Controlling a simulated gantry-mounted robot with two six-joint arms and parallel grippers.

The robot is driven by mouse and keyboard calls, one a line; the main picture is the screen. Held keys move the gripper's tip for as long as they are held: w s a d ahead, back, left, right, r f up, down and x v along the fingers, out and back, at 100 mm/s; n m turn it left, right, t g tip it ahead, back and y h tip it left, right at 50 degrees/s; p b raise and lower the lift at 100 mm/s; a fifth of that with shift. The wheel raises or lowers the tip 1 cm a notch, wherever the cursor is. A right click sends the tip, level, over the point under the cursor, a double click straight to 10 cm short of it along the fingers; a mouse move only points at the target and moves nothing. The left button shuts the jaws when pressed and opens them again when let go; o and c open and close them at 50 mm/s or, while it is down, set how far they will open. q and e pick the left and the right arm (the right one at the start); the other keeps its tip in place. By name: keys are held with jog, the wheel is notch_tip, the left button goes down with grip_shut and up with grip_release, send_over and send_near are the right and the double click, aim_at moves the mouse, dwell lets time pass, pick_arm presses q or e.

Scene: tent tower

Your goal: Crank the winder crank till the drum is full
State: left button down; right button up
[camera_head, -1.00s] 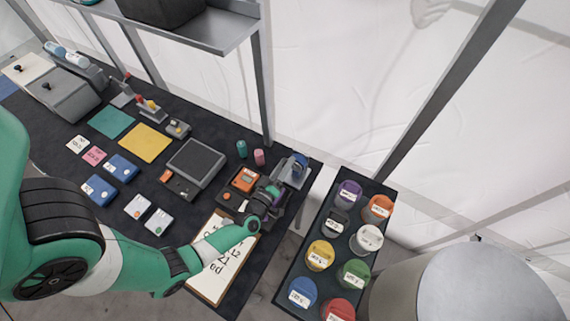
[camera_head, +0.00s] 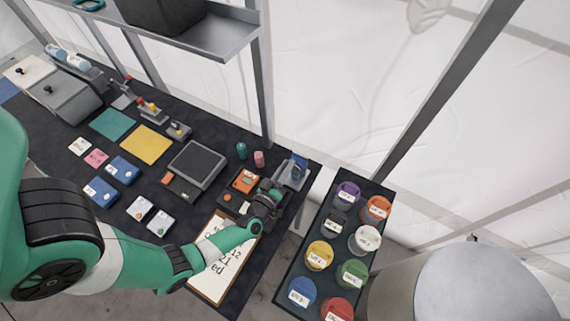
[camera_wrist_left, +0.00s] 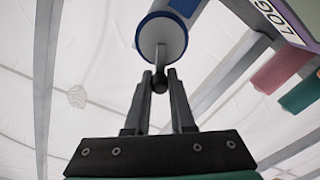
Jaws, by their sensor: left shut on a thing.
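The winder (camera_head: 296,172) stands at the right end of the dark table, with a blue part on top, partly hidden behind my left gripper (camera_head: 274,187). In the left wrist view, my left gripper (camera_wrist_left: 159,80) is shut on the small dark knob of the winder crank (camera_wrist_left: 159,84). Just beyond the fingertips is the round, pale end of the drum (camera_wrist_left: 162,36) with a blue band. How full the drum is cannot be told. My right gripper is in neither view.
An orange device (camera_head: 245,179) stands left of the winder, with teal and pink cylinders (camera_head: 259,158) behind. A clipboard (camera_head: 222,262) lies under my left forearm. A tray of several coloured jars (camera_head: 319,255) is at the right. A shelf (camera_head: 215,35) hangs above the back edge.

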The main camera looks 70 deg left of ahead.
pick_arm(q)
jog(key=shift+w+d+r+m+p, duration=0.1)
jog(key=shift+w+d+m+p, duration=0.25)
jog(key=shift+m, duration=0.5)
jog(key=shift+w+d+r+m+p, duration=0.1)
jog(key=shift+m+p, duration=0.3)
jog(key=shift+m, duration=0.5)
jog(key=shift+w+d+r+m+p, duration=0.15)
jog(key=shift+d+m+p, duration=0.2)
jog(key=shift+m, duration=0.5)
jog(key=shift+f, duration=0.1)
jog(key=c, duration=0.8)
grip_release()
jog(key=shift+o, duration=0.2)
